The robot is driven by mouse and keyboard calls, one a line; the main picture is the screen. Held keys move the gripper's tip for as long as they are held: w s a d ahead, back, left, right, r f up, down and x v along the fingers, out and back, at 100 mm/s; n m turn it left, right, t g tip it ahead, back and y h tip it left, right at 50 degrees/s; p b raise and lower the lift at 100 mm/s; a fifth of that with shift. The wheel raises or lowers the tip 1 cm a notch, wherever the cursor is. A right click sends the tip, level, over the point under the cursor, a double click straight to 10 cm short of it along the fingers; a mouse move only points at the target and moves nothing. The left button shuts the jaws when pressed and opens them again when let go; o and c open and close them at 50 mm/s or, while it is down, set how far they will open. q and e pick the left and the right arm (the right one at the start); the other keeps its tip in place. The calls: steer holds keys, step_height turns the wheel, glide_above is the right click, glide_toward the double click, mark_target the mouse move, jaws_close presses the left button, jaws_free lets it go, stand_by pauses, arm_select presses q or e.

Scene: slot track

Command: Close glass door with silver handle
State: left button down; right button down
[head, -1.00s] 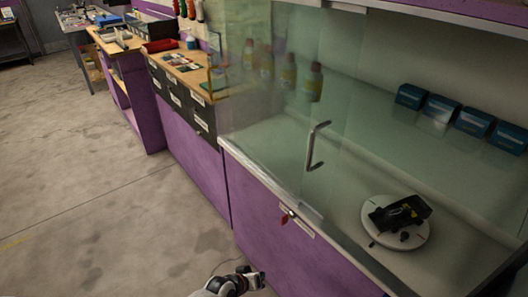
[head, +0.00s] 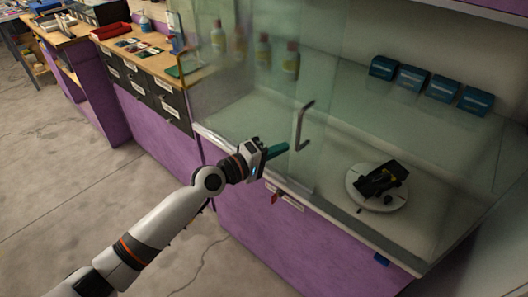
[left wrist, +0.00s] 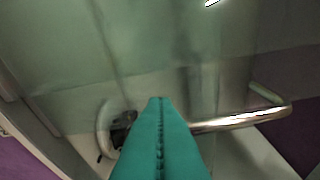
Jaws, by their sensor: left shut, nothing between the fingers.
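The glass door (head: 285,115) is a clear pane at the front of the purple display case. Its silver handle (head: 301,127) is a vertical bar near the middle of the case front. My left gripper (head: 279,149) is shut and empty, with teal fingers, just left of the handle's lower part in the head view. In the left wrist view the shut fingers (left wrist: 160,150) point at the glass. The silver handle (left wrist: 240,120) runs right from beside the fingertips there. I cannot tell whether they touch it. My right gripper is not in view.
Inside the case, a white round stand (head: 376,189) holds a black model car (head: 381,178). Several blue boxes (head: 413,78) and bottles (head: 262,50) stand behind the glass. A red-tagged key (head: 274,197) hangs at the case's front edge. The floor at left is clear.

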arm_select(q)
steer(key=x, duration=0.3)
steer(key=shift+w+d, duration=0.1)
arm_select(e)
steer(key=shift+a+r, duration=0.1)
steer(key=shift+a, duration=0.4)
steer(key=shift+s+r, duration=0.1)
